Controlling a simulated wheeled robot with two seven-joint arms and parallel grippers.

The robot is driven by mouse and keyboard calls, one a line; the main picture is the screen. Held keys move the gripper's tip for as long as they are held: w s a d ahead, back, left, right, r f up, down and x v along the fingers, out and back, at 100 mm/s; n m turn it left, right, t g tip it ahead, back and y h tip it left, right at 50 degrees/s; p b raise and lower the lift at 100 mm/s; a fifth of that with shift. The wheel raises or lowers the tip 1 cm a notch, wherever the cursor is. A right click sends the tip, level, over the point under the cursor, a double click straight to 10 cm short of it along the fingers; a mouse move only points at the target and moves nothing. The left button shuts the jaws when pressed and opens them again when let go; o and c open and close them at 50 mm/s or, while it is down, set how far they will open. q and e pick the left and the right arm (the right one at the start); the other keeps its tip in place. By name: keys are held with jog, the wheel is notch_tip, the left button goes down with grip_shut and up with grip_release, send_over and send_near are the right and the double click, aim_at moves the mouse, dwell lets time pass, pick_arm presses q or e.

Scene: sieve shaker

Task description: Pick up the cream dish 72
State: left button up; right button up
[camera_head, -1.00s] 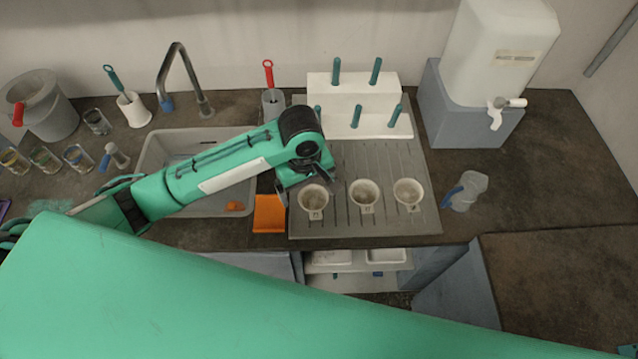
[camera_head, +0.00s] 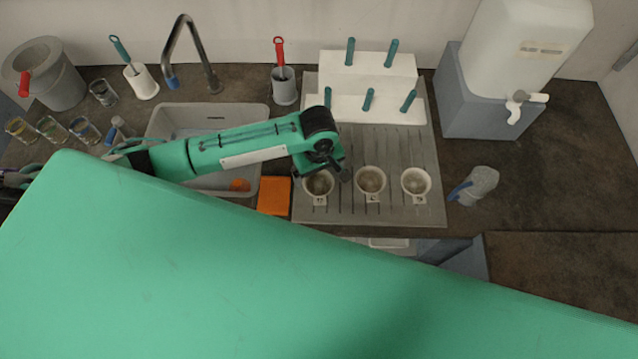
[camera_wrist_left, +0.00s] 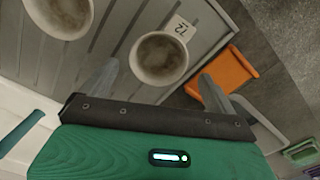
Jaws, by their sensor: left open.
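The cream dish 72 (camera_wrist_left: 159,58) is round, with a greyish inside and a tag reading 72 in the left wrist view. It is the leftmost of three similar dishes in the head view (camera_head: 319,185), on the grey ribbed drainboard (camera_head: 435,212). My left gripper (camera_head: 322,170) is open over its far side and partly hides its rim. In the left wrist view the open fingers (camera_wrist_left: 158,76) point towards the dish, one to each side. I cannot tell whether they touch it. My right gripper is not in view.
The middle dish (camera_head: 370,181) and right dish (camera_head: 415,183) stand close by. An orange block (camera_head: 274,196) lies left of dish 72, by the sink (camera_head: 163,122). A white peg rack (camera_head: 335,64) stands behind. A clear jug (camera_head: 478,187) is at right.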

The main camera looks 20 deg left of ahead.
aim_at(320, 187)
pick_arm(q)
jog(key=shift+d+f+p, duration=0.1)
jog(key=shift+f+p, duration=0.45)
jog(key=shift+f, duration=1.65)
jog(key=c, duration=1)
jog(key=shift+r, duration=0.2)
